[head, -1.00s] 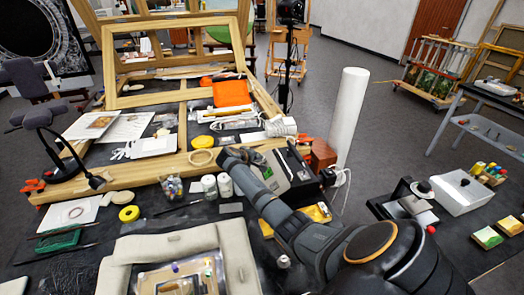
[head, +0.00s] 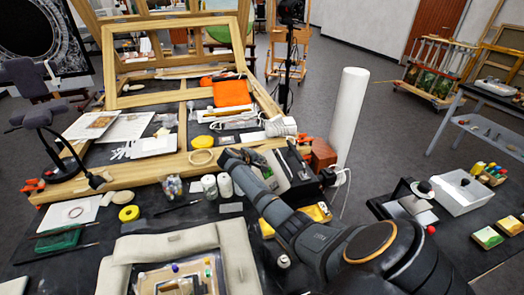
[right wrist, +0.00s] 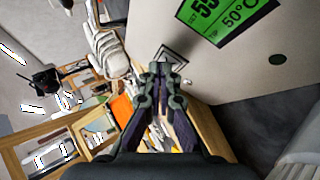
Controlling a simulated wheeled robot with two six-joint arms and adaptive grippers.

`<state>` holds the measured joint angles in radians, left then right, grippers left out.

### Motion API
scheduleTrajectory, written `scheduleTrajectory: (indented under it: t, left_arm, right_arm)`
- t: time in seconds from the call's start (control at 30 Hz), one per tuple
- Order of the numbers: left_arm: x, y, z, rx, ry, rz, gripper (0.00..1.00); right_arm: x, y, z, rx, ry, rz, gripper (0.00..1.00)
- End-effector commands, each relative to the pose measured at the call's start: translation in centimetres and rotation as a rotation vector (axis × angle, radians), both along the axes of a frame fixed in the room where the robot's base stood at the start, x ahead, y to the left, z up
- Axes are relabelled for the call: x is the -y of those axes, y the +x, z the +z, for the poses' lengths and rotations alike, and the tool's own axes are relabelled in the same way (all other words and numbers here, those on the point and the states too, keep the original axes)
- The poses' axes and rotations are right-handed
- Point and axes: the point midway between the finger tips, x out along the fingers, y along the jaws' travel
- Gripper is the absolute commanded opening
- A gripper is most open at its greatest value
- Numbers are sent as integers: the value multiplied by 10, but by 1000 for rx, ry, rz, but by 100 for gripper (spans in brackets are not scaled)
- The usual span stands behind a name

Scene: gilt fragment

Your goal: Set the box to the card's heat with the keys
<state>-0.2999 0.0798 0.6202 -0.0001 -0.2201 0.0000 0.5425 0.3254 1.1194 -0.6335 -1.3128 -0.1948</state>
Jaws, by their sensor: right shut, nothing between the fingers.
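The box (head: 299,164) stands on the dark bench at the work's right edge, partly behind my right arm. In the right wrist view its pale face (right wrist: 225,85) fills the upper right. I cannot make out the card.
A white roll (head: 347,115) stands upright behind the box, with a white cable beside it. White jars (head: 209,186) stand left of my arm. A padded frame (head: 180,245) lies in front.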

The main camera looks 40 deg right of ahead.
Motion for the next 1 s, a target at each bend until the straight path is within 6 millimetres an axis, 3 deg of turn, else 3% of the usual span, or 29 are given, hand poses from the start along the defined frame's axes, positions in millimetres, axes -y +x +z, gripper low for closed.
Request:
scheduleTrajectory:
  t: [0.27,0.67,1.0]
  left_arm:
    - [0,0,13,0,0,0,40]
    - [0,0,14,0,0,0,40]
    - [0,0,35,0,0,0,40]
  right_arm:
    - [-7,3,13,-1,1,-1,0]
    - [-8,4,16,0,1,0,0]
    - [-22,12,43,0,1,1,0]
